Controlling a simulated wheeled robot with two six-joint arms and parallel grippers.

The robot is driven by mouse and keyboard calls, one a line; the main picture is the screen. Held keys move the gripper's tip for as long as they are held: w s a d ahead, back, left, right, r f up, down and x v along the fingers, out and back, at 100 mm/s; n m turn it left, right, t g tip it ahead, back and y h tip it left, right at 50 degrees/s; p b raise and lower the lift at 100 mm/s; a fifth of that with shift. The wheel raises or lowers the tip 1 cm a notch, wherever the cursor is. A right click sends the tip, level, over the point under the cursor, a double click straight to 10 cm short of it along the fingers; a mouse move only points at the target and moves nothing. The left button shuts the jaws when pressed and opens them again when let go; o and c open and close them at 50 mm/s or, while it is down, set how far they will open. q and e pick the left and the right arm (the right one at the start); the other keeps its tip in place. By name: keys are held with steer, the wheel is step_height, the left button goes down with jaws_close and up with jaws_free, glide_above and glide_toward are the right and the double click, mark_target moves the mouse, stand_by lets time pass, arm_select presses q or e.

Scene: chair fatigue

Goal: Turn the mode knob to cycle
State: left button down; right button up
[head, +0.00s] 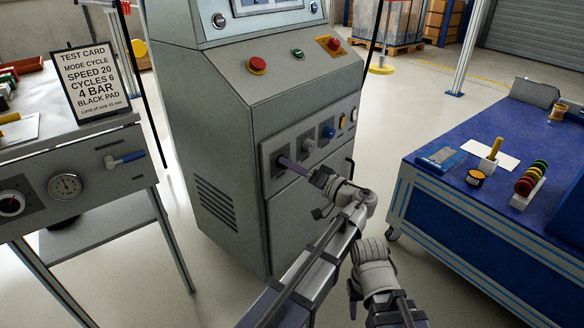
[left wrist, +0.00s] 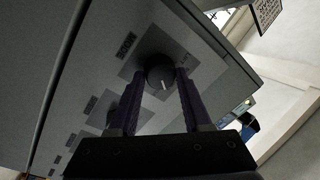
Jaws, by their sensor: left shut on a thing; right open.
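The test card (head: 90,78) reads mode cycle, speed 20, cycles 6, 4 bar, black pad. The grey machine cabinet carries a sloping control plate with a row of knobs. My left gripper (head: 287,164) is at the leftmost knob. In the left wrist view this dark round knob (left wrist: 159,73) with a white pointer line lies between the tips of my left gripper (left wrist: 158,88), which is shut on it.
A middle knob (head: 308,144) and a right knob (head: 328,131) sit close beside the gripped one. Red buttons (head: 257,66) are on the panel above. A blue-topped bench (head: 450,190) stands right, a grey bench with a gauge (head: 66,186) left. Floor between is clear.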

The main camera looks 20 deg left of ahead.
arm_select(q)
steer(key=m, duration=0.5)
steer(key=shift+t, duration=0.3)
arm_select(e)
steer(key=shift+f, duration=0.2)
arm_select(q)
steer(key=shift+c, duration=1.7)
jaws_free()
steer(key=shift+s+f, duration=0.1)
arm_select(e)
steer(key=shift+d, duration=0.15)
